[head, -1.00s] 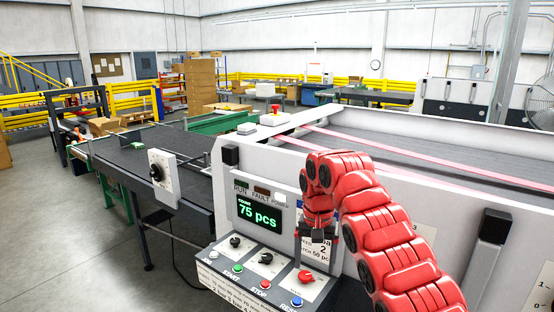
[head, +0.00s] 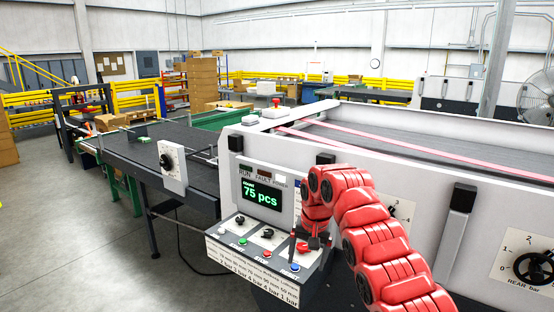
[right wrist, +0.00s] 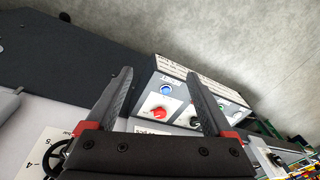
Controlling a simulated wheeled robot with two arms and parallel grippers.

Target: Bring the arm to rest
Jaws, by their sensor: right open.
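My right arm is red and reaches in from the lower right of the head view. Its gripper (head: 314,240) hangs in front of the right end of the control panel (head: 250,268), small and partly hidden by the wrist. In the right wrist view the two dark fingers (right wrist: 158,75) stand wide apart with nothing between them but the view of the panel beyond. The panel's red knob (right wrist: 158,114) and blue button (right wrist: 166,89) show between the fingers, apart from them as far as I can tell. My left gripper is not in view.
The display (head: 262,196) reads 75 pcs. The folder gluer's white side wall (head: 420,160) runs behind my arm, with a black handle (head: 461,198) and a REAR dial (head: 533,267) at right. A dark conveyor (head: 150,160) extends left. The floor at lower left is clear.

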